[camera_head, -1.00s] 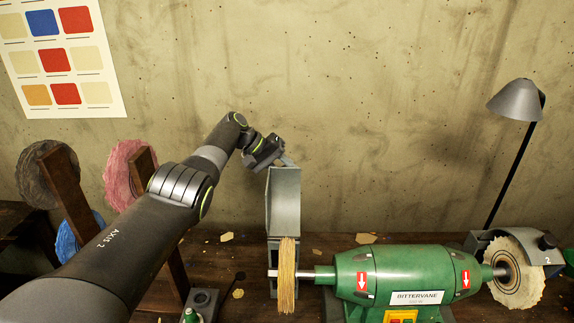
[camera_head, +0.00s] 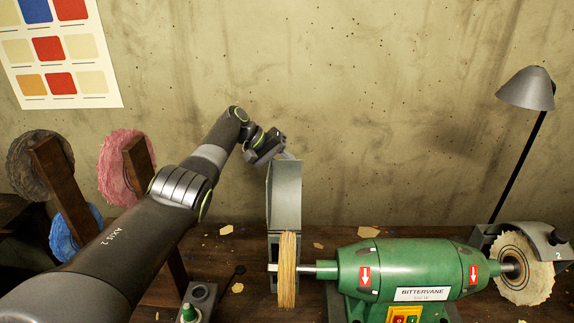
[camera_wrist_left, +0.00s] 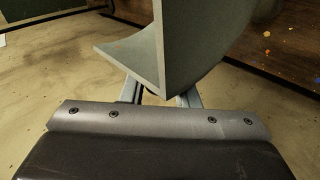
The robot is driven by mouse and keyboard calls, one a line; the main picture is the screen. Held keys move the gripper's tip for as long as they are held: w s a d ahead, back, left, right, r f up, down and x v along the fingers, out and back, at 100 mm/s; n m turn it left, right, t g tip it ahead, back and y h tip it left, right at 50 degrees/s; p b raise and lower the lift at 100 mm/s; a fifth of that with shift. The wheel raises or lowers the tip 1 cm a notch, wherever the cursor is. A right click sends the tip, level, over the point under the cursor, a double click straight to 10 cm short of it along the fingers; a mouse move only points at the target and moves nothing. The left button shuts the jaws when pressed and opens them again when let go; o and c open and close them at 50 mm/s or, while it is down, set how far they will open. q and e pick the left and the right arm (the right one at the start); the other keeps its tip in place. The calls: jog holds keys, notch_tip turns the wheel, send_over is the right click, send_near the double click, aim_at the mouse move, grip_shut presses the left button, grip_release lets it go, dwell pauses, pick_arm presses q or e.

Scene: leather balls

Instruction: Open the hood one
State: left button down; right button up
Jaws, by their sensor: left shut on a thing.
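The grey curved metal hood (camera_head: 285,200) on the left end of the grinder stands swung up above the bristled tan wheel (camera_head: 287,270), which is exposed below it. My left gripper (camera_head: 288,156) reaches over from the left and is shut at the hood's upper end. In the left wrist view the hood's bent plate (camera_wrist_left: 182,45) fills the top middle, and its corner lies between the left gripper's fingers (camera_wrist_left: 160,97). The fingertips are partly hidden by the plate. My right gripper is not in view.
The green grinder body (camera_head: 415,268) extends right to a pale wheel (camera_head: 525,275) under a second hood (camera_head: 535,237) marked 2. A lamp (camera_head: 528,90) stands behind it. Coloured wheels on wooden racks, such as a pink one (camera_head: 118,165), are at left. A wall is close behind.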

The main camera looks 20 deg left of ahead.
pick_arm(q)
jog(key=shift+s+f, duration=0.15)
jog(key=shift+f, duration=0.25)
jog(key=c, duration=1.2)
grip_release()
jog(key=shift+r, duration=0.1)
jog(key=shift+o, duration=0.2)
jog(key=shift+r, duration=0.1)
jog(key=shift+s+a+r, duration=0.1)
jog(key=shift+a+r, duration=0.25)
jog(key=shift+r, duration=0.05)
jog(key=b+v, duration=0.4)
jog(key=v, duration=1.2)
jog(key=shift+r+b, duration=0.25)
jog(key=shift+b, duration=0.05)
jog(key=shift+f, duration=0.1)
